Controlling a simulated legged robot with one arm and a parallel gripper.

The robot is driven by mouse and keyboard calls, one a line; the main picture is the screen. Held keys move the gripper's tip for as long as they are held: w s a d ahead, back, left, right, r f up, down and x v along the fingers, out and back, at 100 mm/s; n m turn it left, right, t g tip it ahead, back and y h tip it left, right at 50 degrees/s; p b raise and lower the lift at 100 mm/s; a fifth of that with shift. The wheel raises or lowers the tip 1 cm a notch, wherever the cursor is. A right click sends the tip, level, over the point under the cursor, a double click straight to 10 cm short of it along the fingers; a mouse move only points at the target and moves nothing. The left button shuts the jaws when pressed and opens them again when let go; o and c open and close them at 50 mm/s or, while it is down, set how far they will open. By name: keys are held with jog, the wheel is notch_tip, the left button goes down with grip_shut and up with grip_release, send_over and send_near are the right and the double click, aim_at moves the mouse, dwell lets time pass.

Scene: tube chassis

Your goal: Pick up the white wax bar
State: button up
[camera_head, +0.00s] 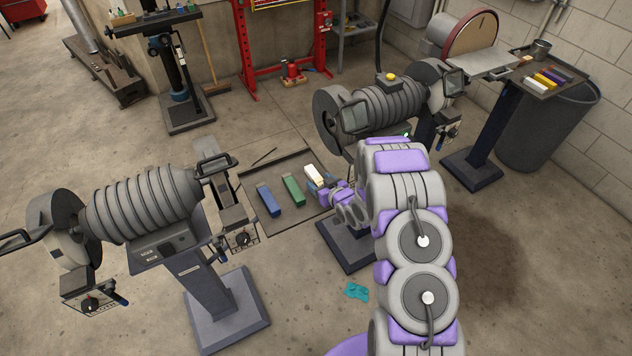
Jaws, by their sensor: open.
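The white wax bar (314,174) lies at the right end of a row of bars on a flat dark-edged tray (262,163) on the floor. My gripper (321,187) is at the lower right end of the white bar, low over the tray. It is open. Its purple and grey parts hide the bar's near end, and I cannot tell whether the fingers are around the bar or beside it. A green bar (293,190) and a blue bar (269,201) lie to the left, apart from the gripper.
A grinder on a pedestal (150,205) stands left of the tray, and another grinder (380,105) stands close behind my arm. A disc sander (470,40) and a stand with more coloured bars (545,78) are at the right. A teal cloth (356,291) lies on the floor.

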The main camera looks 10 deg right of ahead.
jog(key=shift+w+a+f, duration=0.2)
jog(key=shift+w+f, duration=0.05)
jog(key=shift+w, duration=0.35)
jog(key=shift+d, duration=0.1)
jog(key=shift+c, duration=0.7)
jog(key=c, duration=1)
jog(key=shift+r, duration=0.1)
